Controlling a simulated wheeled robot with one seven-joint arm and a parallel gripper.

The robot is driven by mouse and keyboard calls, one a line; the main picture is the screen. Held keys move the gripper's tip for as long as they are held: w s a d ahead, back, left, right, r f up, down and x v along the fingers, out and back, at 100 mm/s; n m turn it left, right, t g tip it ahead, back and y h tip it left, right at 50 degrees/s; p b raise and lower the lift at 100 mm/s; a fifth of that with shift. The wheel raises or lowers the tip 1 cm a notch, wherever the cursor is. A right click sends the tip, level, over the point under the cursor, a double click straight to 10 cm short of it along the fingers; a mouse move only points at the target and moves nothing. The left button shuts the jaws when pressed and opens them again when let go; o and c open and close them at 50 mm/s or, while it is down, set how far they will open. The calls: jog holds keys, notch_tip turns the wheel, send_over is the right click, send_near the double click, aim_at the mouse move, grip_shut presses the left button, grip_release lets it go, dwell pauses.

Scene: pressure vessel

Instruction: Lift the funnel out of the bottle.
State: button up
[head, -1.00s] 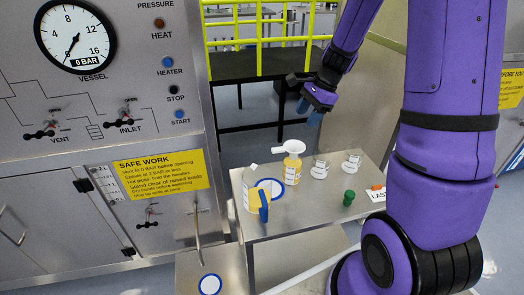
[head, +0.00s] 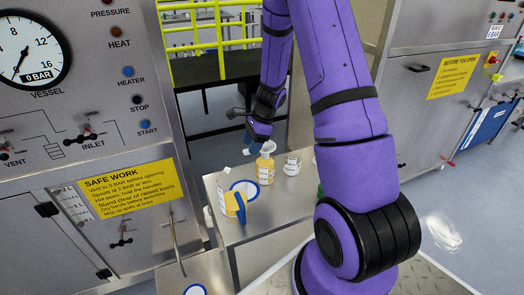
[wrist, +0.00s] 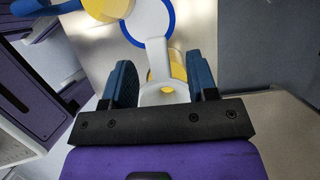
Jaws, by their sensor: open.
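The white funnel (head: 268,147) sits in the mouth of the yellow bottle (head: 265,173), which stands upright on the steel table. In the wrist view, the funnel's white cup (wrist: 163,95) lies between my two blue fingers, and its flat white handle (wrist: 155,50) points away from my palm. Part of the yellow bottle (wrist: 178,66) shows beneath. My gripper (head: 250,137) is open, just above and beside the funnel; it also shows in the wrist view (wrist: 163,85). I see gaps between fingers and cup. The funnel's stem is hidden inside the bottle.
A yellow container with a blue handle (head: 240,207) stands to the left, beside a blue-ringed white disc (head: 245,188). My arm hides the table's right part. The panelled cabinet (head: 150,235) borders the left.

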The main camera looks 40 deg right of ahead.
jog(key=shift+x, duration=2.35)
jog(key=shift+s+d, duration=0.1)
grip_shut()
jog(key=shift+r, duration=0.15)
jog(key=shift+r, duration=1.4)
jog(key=shift+r, duration=0.2)
